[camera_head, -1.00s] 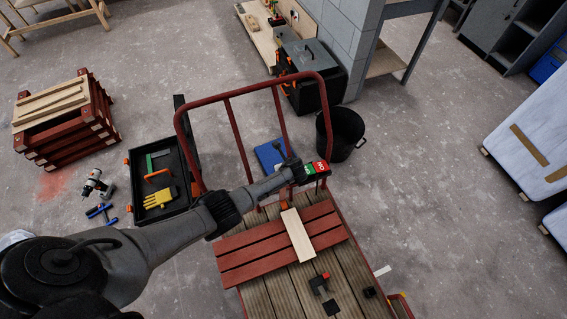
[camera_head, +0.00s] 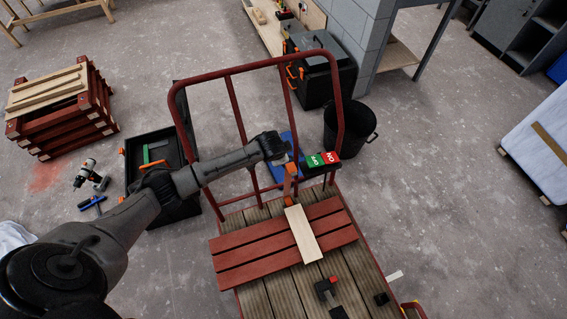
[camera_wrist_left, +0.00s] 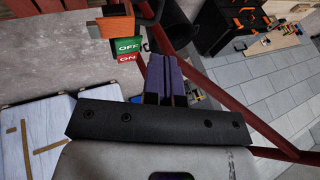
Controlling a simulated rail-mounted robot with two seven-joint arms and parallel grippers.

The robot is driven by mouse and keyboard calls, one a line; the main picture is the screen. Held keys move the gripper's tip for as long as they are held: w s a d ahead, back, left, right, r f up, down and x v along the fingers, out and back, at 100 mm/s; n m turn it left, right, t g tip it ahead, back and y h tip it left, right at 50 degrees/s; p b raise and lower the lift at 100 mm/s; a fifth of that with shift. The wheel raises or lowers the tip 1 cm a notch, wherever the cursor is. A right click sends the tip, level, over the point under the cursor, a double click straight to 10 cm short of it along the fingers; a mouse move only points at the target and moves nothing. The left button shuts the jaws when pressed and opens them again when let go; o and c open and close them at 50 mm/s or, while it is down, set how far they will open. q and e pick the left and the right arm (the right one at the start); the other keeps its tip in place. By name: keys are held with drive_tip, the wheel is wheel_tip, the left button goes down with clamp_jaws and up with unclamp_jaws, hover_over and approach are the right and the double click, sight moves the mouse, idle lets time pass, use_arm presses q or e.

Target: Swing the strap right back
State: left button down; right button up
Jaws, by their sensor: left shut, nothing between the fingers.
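An orange-brown strap (camera_head: 290,183) stands up at the far end of a pale wooden board (camera_head: 303,234). In the left wrist view an orange piece, seemingly the strap (camera_wrist_left: 112,26), is at the top, left of the fingers. The board lies across red battens (camera_head: 285,243) on the trolley. A green OFF and red ON switch (camera_head: 322,159) sits just right of the strap. My left gripper is above and close to the strap; its fingers (camera_wrist_left: 166,60) are shut and empty in the wrist view. In the head view my wrist mostly hides them. My right gripper is out of view.
The trolley's red tubular handle (camera_head: 228,103) rises around my left arm. A black clamp (camera_head: 329,292) with a red part is on the trolley deck. A black bucket (camera_head: 347,128) stands behind the handle, and an open toolbox (camera_head: 150,158) is at left.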

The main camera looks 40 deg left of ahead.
use_arm(q)
drive_tip(key=w+f+n+b, duration=0.1)
drive_tip(key=w+f+b, duration=0.2)
drive_tip(key=f+b, duration=0.2)
wheel_tip(320, 180, down, 4)
drive_tip(key=shift+w+a+r, duration=0.1)
drive_tip(key=shift+w+a, duration=0.3)
drive_tip(key=shift+a, duration=0.05)
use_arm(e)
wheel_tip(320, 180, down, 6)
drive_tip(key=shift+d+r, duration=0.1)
use_arm(q)
drive_tip(key=shift+a, duration=0.1)
